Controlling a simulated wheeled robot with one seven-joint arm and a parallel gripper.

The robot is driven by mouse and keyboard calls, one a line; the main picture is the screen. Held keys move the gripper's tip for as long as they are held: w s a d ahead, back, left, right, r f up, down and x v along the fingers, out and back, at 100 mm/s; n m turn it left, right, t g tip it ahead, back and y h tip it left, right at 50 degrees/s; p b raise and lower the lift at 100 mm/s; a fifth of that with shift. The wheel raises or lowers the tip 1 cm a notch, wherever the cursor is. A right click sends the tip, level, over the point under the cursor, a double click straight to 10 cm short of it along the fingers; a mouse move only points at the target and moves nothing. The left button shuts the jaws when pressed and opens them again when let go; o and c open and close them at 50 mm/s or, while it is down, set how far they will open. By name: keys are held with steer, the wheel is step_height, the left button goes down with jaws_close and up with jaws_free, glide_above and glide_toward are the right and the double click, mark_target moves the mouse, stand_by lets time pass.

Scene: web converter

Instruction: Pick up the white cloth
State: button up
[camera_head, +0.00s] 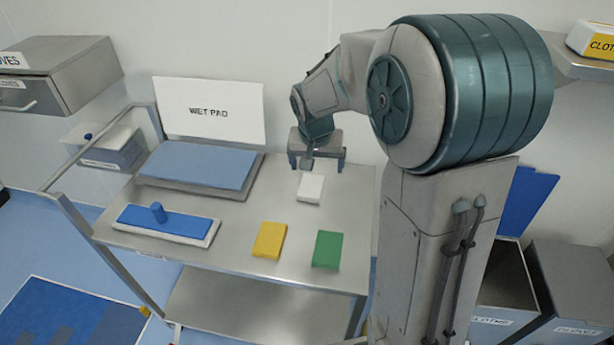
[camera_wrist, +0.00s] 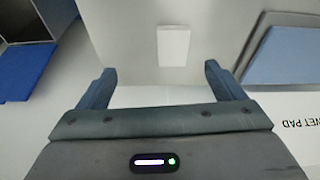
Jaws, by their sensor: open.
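The white cloth (camera_head: 311,188) is a small flat rectangle lying on the steel cart top (camera_head: 210,225), towards its back right. It also shows in the wrist view (camera_wrist: 173,45), beyond and between my fingertips. My gripper (camera_head: 317,165) is above the cart near the back edge, pointing down, over or just behind the cloth. In the wrist view its two blue fingers (camera_wrist: 160,75) are spread wide with nothing between them. The cloth is apart from the fingers and fully uncovered in the wrist view.
A yellow cloth (camera_head: 269,240) and a green cloth (camera_head: 327,250) lie nearer the cart's front. A blue pad (camera_head: 200,165) on a tray, with a "WET PAD" sign (camera_head: 210,110) behind it, stands at the back left. A blue mop head (camera_head: 167,222) lies at the left.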

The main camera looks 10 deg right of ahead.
glide_toward(311, 185)
step_height(311, 185, down, 3)
steer(key=shift+f+m+p, duration=0.15)
steer(key=shift+m+p, duration=0.35)
steer(key=shift+p, duration=0.05)
steer(key=shift+w+p+x, duration=0.2)
steer(key=shift+p+x, duration=0.15)
steer(key=shift+x, duration=1)
steer(key=shift+w+p+x, duration=0.15)
steer(key=shift+p+x, duration=0.15)
steer(key=shift+x, duration=1)
steer(key=shift+d, duration=0.15)
steer(key=c, duration=1.1)
